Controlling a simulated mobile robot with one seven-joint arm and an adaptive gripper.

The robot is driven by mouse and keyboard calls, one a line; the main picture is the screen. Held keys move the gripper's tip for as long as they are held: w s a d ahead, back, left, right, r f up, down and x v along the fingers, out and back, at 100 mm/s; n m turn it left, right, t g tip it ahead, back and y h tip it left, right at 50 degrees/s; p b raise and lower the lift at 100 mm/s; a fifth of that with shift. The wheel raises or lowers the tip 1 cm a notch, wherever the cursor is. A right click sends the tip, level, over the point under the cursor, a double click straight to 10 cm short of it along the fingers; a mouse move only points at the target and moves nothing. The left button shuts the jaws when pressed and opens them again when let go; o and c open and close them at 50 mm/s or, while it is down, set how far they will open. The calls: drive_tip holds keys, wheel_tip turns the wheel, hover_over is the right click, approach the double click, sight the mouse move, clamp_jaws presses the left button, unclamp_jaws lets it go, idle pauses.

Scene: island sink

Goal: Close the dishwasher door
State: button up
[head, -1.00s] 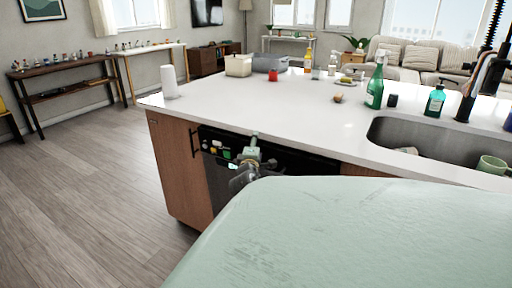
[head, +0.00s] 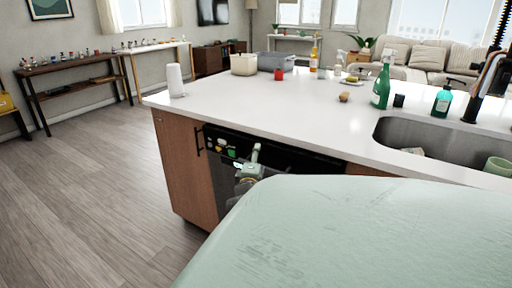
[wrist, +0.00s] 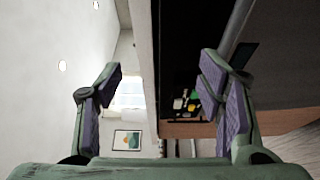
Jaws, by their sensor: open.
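The dishwasher (head: 222,180) is set in the front of the island, dark and partly hidden behind my arm and the pale green body part in the foreground. A black band (head: 300,160) runs along its top under the counter, with small coloured items at its left. I cannot tell how far open its door is. My gripper (head: 248,172) is in front of the dishwasher, just below the counter edge. In the wrist view my gripper (wrist: 160,85) has its two purple-padded fingers wide apart, with nothing held. The dark dishwasher front (wrist: 190,45) shows beyond and between them.
The white countertop (head: 290,110) overhangs close above my gripper. A wooden side panel (head: 182,165) stands left of the dishwasher. A green bottle (head: 380,90), a soap bottle (head: 442,100) and a sink (head: 425,137) are on the right. The floor (head: 90,200) at left is clear.

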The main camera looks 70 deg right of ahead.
drive_tip(key=shift+s+a, duration=0.2)
drive_tip(key=shift+a, duration=0.8)
